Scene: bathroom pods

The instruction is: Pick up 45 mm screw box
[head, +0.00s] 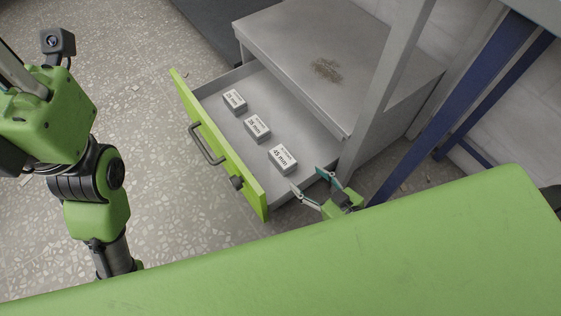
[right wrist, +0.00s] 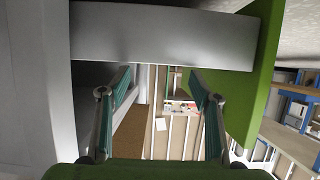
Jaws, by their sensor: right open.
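The 45 mm screw box (head: 283,159) is a small white-topped box with a printed label. It lies in the open drawer (head: 212,101), nearest the drawer's right end in the head view. My right gripper (head: 307,179) is open and empty at that end of the drawer, just to the lower right of the box and apart from it. In the right wrist view the gripper (right wrist: 161,83) has its fingers spread beside a grey drawer panel (right wrist: 165,35); the box does not show there. My left arm is at the left of the head view, its fingers not visible.
Two similar boxes, 35 mm (head: 257,128) and 25 mm (head: 235,102), lie farther along the drawer. The green drawer front (head: 222,146) has a dark handle (head: 206,146). A grey cabinet top (head: 300,60) overhangs the drawer's back. Grey and blue posts (head: 455,105) stand at right.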

